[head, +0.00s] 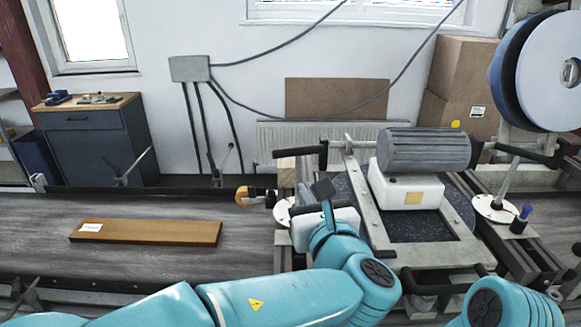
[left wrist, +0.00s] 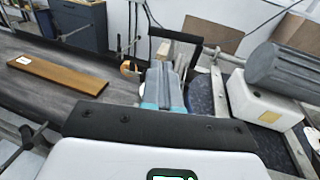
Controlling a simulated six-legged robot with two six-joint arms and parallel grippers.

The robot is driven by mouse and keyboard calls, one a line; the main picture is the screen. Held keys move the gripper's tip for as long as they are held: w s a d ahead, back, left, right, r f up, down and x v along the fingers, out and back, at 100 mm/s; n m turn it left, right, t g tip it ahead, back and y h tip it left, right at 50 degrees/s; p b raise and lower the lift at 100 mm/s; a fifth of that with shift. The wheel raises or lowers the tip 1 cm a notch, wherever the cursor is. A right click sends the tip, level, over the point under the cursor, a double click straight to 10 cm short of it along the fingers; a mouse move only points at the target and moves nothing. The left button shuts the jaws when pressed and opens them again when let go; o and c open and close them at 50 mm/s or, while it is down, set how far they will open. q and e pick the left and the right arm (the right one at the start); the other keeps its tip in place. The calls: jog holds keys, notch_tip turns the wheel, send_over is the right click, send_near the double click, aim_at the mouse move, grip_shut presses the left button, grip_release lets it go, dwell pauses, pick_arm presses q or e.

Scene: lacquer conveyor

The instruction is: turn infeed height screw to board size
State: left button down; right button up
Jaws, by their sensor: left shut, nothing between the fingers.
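A brown board (head: 146,232) with a white label lies flat on the conveyor at the left; it also shows in the left wrist view (left wrist: 57,76). The sanding machine's frame (head: 437,257) stands right of centre, with a grey motor (head: 424,150). A pale disc (head: 283,213) at the machine's left side is partly hidden by my left gripper (head: 323,188); I cannot tell whether it belongs to the height screw. An orange-tipped knob (head: 243,195) is just left of it. My left gripper is shut and empty, close to the machine's left side; contact is unclear. My right gripper is out of frame.
Black bars (head: 300,151) stick out from the machine. The conveyor belt (head: 40,215) is clear around the board. Large rolls (head: 550,70) stand upper right.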

pick_arm(q)
jog(key=p, duration=0.4)
send_near(286, 156)
jog(key=x, duration=0.5)
jog(key=shift+w+a+r, duration=0.1)
jog(key=shift+w+r, duration=0.05)
jog(key=shift+w, duration=0.05)
jog(key=shift+w+a, duration=0.2)
jog(key=shift+w, duration=0.55)
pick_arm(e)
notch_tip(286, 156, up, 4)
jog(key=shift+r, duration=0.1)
pick_arm(q)
jog(key=shift+s, duration=0.15)
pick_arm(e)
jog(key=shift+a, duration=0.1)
